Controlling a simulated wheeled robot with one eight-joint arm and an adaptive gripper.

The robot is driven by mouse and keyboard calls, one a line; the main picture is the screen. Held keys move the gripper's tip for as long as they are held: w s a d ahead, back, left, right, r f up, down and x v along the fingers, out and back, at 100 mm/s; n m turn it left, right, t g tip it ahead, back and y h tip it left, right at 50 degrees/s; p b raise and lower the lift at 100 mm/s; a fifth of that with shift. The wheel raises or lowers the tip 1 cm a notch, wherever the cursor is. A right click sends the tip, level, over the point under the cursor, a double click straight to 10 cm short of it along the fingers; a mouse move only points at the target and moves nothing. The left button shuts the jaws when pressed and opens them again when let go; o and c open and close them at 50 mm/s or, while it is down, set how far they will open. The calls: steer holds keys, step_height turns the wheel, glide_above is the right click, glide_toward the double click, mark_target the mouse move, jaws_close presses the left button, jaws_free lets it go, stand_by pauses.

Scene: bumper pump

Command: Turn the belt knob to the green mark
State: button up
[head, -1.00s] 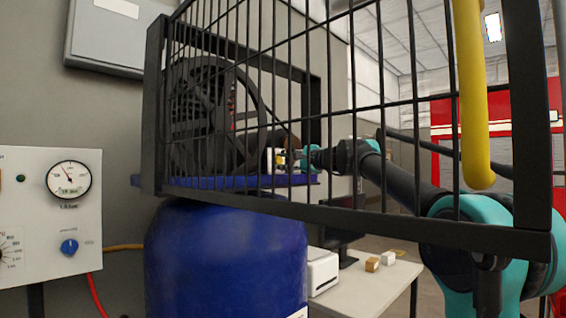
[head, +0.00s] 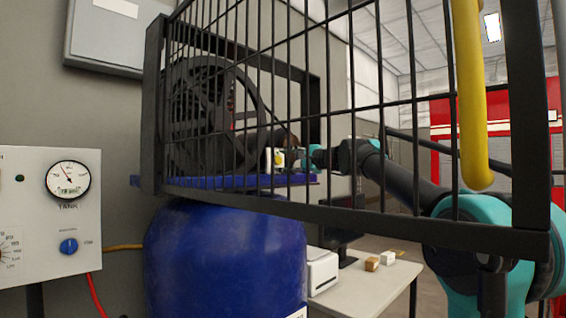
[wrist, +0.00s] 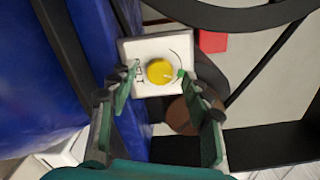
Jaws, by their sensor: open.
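The belt knob (wrist: 160,71) is a round yellow dial on a small white box (wrist: 133,51) in the wrist view. A thin dark arc and a small green mark (wrist: 181,73) lie at its right; the right fingertip is close to the mark. A pale pointer line on the knob seems to aim right, toward the mark, but is too small to be sure. My gripper (wrist: 155,84) is open, its fingers either side of the knob and apart from it. In the head view, the knob (head: 280,160) shows behind the cage bars, with my gripper (head: 303,158) to its right.
A black wire cage (head: 350,205) stands between the head camera and the knob. A black flywheel (head: 208,110) is left of the knob, above a blue tank (head: 225,255). A yellow pipe (head: 472,100) hangs at right. A gauge panel (head: 35,215) is at left.

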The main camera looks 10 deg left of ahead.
steer(key=v, duration=0.6)
steer(key=shift+s+d, duration=0.25)
steer(key=shift+d, duration=0.05)
